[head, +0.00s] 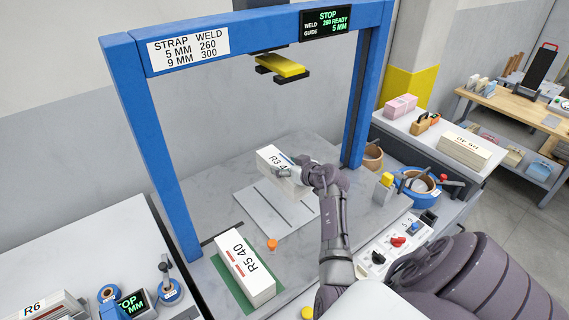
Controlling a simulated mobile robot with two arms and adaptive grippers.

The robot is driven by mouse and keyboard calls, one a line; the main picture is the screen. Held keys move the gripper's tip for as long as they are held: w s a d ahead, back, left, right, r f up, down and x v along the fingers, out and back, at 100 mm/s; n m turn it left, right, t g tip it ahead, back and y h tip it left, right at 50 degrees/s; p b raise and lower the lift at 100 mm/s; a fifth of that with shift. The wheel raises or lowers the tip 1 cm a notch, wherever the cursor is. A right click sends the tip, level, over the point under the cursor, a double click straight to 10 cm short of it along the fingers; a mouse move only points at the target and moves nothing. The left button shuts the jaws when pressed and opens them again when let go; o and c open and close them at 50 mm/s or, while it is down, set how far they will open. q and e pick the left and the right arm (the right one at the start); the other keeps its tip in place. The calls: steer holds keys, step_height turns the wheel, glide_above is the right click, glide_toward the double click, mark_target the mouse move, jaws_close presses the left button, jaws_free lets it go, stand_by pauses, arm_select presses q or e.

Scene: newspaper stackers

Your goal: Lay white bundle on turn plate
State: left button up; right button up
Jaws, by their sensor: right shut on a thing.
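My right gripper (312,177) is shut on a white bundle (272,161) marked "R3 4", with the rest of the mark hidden. The bundle is at the far edge of the pale square turn plate (262,217), under the blue arch. The gripper covers the bundle's near right end. I cannot tell whether the bundle touches the plate or hangs just above it. Another white bundle (244,262) marked "R5 40" lies on a green mat (228,292) in front of the plate. My left gripper is not in view.
The blue arch (145,125) spans the grey table, with a yellow block (280,65) hanging from it. An orange knob (272,244) is by the plate's front corner. A switch panel (397,243) and tape rolls (417,182) are at the right. The plate's left part is bare.

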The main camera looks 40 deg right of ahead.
steer(key=shift+r, duration=0.3)
steer(key=shift+d+p, duration=0.1)
steer(key=shift+p, duration=0.2)
steer(key=shift+r+p, duration=0.2)
steer(key=shift+p, duration=0.55)
step_height(320, 180, down, 5)
steer(key=shift+f+b, duration=0.1)
steer(key=shift+b, duration=1.05)
steer(key=shift+f+b, duration=0.6)
steer(key=shift+f, duration=0.95)
steer(key=shift+f, duration=0.5)
steer(key=o, duration=1.9)
steer(key=shift+s, duration=0.1)
steer(key=shift+f, duration=0.1)
